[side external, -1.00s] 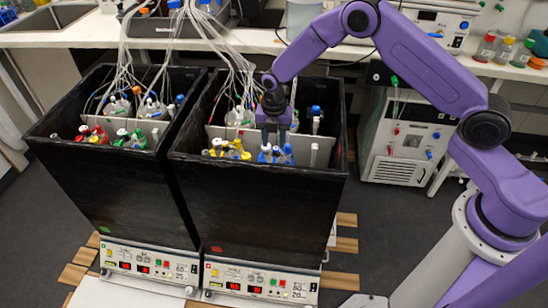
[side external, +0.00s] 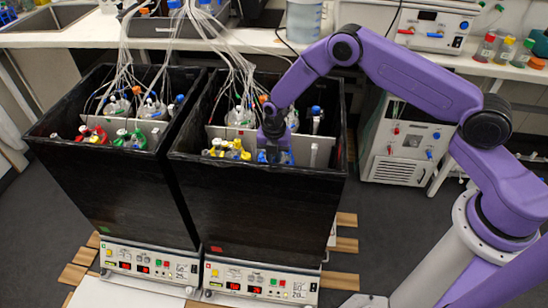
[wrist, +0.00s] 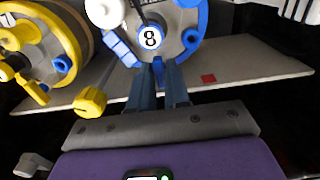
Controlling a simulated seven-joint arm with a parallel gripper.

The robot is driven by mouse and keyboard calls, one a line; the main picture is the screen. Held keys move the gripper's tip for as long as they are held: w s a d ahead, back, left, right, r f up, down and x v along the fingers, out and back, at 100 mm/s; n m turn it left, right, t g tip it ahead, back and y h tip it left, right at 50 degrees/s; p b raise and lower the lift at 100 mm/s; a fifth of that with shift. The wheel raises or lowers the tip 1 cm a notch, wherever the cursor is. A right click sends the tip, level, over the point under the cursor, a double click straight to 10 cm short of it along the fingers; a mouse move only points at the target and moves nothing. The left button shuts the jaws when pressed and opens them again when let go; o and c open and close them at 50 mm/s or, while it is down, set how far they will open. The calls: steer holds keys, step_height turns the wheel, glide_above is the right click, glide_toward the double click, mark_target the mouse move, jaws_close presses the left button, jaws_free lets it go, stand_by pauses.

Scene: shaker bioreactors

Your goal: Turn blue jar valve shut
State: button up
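The blue-lidded jar, marked 8 (wrist: 150,38), is at the top centre of the wrist view, with its lid close to my fingertips. A narrow blue valve handle (wrist: 158,70) points toward me, between the tips of my gripper (wrist: 159,72). The fingers are close together on either side of it; I cannot tell whether they press on it. In the side view my gripper (side external: 273,152) reaches down into the front right part of the right black box, over the blue jar (side external: 286,157), and hides much of it.
A yellow-lidded jar (wrist: 40,45) with yellow valves stands just left of the blue one. A grey divider plate (wrist: 245,72) lies behind my fingers. The black box's walls (side external: 255,205) surround the work, and tubes (side external: 235,60) hang in from above.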

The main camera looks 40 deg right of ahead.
jaws_close()
steer(key=m, duration=0.4)
steer(key=shift+m, duration=0.3)
steer(key=m, duration=0.9)
steer(key=shift+m, duration=2.2)
